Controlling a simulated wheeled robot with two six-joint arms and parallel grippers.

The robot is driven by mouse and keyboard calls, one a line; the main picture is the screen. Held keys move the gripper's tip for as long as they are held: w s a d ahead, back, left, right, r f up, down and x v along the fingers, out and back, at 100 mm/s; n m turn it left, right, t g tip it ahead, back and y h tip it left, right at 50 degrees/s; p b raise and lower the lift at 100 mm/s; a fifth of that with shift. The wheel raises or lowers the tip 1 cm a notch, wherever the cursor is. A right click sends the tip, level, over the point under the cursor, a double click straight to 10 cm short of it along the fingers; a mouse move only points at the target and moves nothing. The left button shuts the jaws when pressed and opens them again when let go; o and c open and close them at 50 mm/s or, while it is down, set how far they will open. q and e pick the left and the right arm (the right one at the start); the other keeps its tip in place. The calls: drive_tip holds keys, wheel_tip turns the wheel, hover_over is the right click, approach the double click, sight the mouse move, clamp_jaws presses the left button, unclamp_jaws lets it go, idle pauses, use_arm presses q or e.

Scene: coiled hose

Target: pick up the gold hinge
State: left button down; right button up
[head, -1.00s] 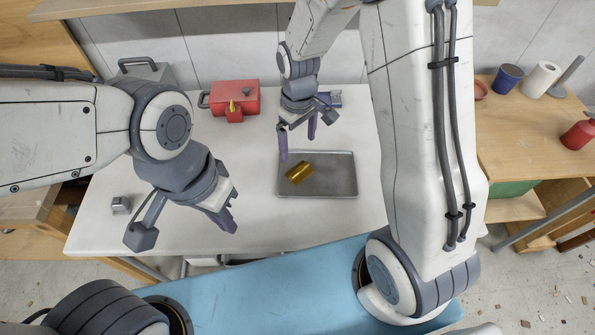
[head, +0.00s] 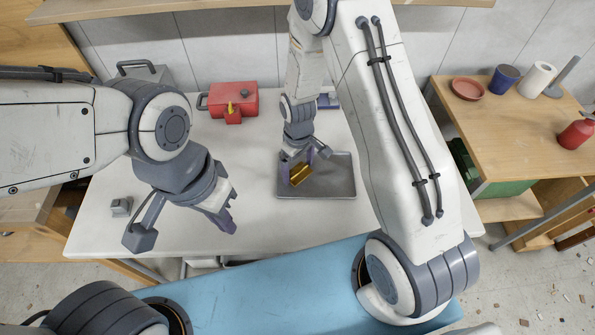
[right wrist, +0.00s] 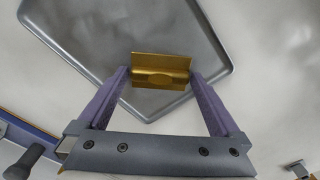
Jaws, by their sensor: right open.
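The gold hinge (head: 301,175) lies on the grey metal tray (head: 335,186), near its left side. In the right wrist view the hinge (right wrist: 160,70) shows between the tips of the purple fingers. My right gripper (right wrist: 160,75) is open, with one finger on each side of the hinge. Whether the fingers touch it I cannot tell. In the head view my right gripper (head: 298,172) is down over the tray and partly hides the hinge. My left gripper (head: 225,215) hangs empty above the table's left part, its fingers seen from the side.
A red box (head: 235,99) with a yellow part stands at the back of the white table (head: 130,190). A small grey object (head: 121,206) sits at the left. A side table at right holds a red dish (head: 467,89), a blue cup (head: 504,79) and a red bottle (head: 577,133).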

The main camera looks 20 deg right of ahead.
drive_tip(key=c, duration=1)
drive_tip(key=shift+r, duration=0.1)
drive_tip(key=shift+c, duration=0.2)
